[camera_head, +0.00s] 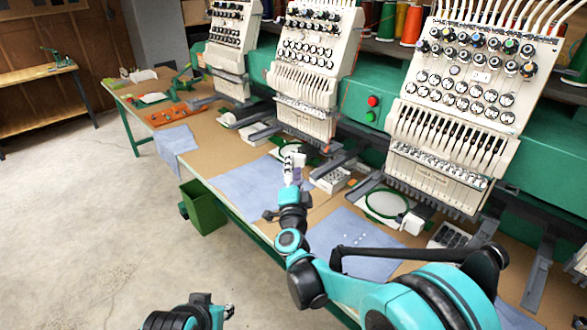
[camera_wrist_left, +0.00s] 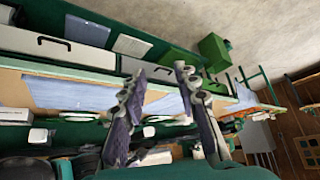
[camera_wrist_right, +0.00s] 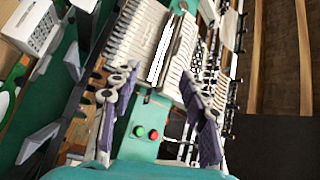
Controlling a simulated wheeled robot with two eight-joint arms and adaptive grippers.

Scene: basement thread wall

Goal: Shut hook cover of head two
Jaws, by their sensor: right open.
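Three embroidery heads stand in a row in the head view; the middle one (camera_head: 308,65) is taken to be head two. No hook cover can be made out; the area beneath that head is small and partly hidden by my right gripper. My left gripper (camera_head: 226,312) is low at the bottom, away from the table. It is open and empty in the left wrist view (camera_wrist_left: 160,70).
The nearest head (camera_head: 470,90) has a green hoop (camera_head: 386,203) beneath it. Blue cloths (camera_head: 250,185) lie on the table. A white box of parts (camera_head: 330,181) sits right of my right gripper. A green bin (camera_head: 204,207) stands below the edge. The floor at left is clear.

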